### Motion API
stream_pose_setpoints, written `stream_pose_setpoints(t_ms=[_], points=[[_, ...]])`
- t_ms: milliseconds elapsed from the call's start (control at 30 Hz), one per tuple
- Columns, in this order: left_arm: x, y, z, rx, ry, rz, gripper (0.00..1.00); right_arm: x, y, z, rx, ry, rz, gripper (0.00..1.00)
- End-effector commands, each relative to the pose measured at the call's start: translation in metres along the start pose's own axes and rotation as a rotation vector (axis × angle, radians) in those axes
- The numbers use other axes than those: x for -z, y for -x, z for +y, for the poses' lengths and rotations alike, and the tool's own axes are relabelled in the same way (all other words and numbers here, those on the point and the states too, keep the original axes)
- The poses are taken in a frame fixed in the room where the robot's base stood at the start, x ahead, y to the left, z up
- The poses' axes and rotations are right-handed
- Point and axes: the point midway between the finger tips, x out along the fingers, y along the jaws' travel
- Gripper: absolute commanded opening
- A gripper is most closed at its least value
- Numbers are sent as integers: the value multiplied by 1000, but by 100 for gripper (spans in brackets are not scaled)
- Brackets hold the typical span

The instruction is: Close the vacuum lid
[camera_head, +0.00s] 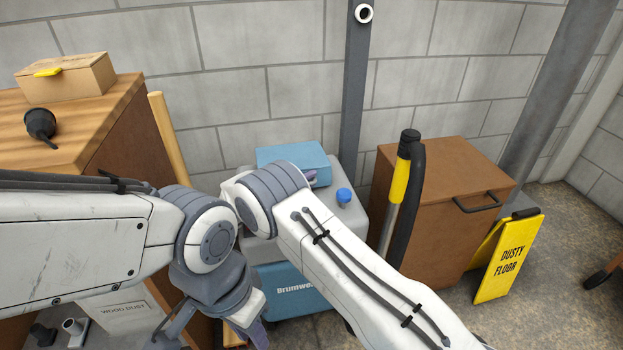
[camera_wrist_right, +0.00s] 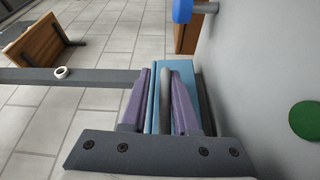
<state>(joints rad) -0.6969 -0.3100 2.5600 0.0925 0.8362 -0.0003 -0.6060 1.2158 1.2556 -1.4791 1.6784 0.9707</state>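The vacuum is a grey tank (camera_head: 352,222) with a blue front panel (camera_head: 278,278) and a blue knob (camera_head: 344,196). Its blue lid (camera_head: 290,152) shows at the back, partly hidden by my right arm; its exact angle is hard to tell. My right gripper (camera_head: 313,178) is at the lid, mostly hidden. In the right wrist view my right gripper (camera_wrist_right: 160,100) has its purple fingers apart on either side of a grey bar, with the blue lid (camera_wrist_right: 176,68) beyond and a gap beside the left finger. My left gripper (camera_head: 252,332) is low at the bottom; its fingers are mostly hidden.
A wooden bench (camera_head: 95,125) with a cardboard box (camera_head: 66,77) and a black bulb tool (camera_head: 40,124) stands left. A brown cabinet (camera_head: 450,215) and a yellow floor sign (camera_head: 508,258) stand right. A black-and-yellow hose handle (camera_head: 400,180) rises beside the vacuum.

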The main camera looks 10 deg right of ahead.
Motion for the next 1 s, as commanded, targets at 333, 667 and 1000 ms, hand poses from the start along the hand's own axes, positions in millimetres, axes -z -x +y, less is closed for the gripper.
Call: stream_pose_setpoints(t_ms=[333,667,1000], points=[[1,22,2,0,0,0,27,-6,-6,51,-1,4,-3,27],[2,40,3,0,0,0,27,-57,-34,88,-1,3,-3,27],[3,49,4,0,0,0,27,-94,-53,113,0,1,-1,27]])
